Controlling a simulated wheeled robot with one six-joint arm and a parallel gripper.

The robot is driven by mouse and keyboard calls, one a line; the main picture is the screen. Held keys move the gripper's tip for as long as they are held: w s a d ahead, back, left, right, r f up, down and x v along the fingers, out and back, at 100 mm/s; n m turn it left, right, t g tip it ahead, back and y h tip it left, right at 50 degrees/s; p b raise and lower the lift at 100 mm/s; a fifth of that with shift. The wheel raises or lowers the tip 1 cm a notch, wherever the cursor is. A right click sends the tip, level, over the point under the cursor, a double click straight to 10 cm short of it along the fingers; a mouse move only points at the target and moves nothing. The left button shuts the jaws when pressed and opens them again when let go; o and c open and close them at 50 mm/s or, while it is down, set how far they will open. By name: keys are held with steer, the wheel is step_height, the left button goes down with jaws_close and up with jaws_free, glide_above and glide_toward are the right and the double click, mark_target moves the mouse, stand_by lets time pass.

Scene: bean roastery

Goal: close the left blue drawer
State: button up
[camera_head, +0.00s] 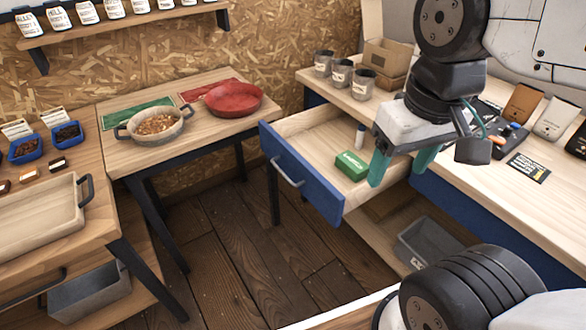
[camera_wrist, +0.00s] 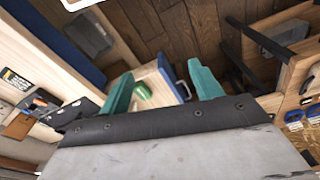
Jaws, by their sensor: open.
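The left blue drawer (camera_head: 305,183) is pulled out from the wooden bench, with a blue front and a grey bar handle (camera_head: 287,173). A green box (camera_head: 351,166) and a small cylinder with a blue label (camera_head: 360,136) are inside it. My gripper (camera_head: 402,165) has teal fingers and is open and empty, over the right part of the drawer in the head view. In the wrist view, the drawer's blue front (camera_wrist: 168,73) and the green box (camera_wrist: 142,91) show between the spread fingers (camera_wrist: 163,88). Whether the fingers touch the drawer is unclear.
Grey cups (camera_head: 341,73), pouches (camera_head: 523,103) and a cardboard box (camera_head: 386,57) stand on the bench top. A grey bin (camera_head: 427,245) sits on the shelf below. A side table holds a bean pan (camera_head: 157,125) and a red bowl (camera_head: 234,98). The floor before the drawer is clear.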

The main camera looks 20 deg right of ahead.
steer(key=w+a+f+g, duration=0.1)
steer(key=w+a+f+n+g, duration=0.1)
steer(key=f, duration=0.1)
steer(key=shift+w, duration=0.3)
jaws_close()
steer(key=m+t+h, duration=0.3)
steer(key=m+h, duration=0.6)
steer(key=m, duration=2.5)
glide_toward(295, 173)
steer(key=x, duration=0.6)
steer(key=shift+a+f, duration=0.1)
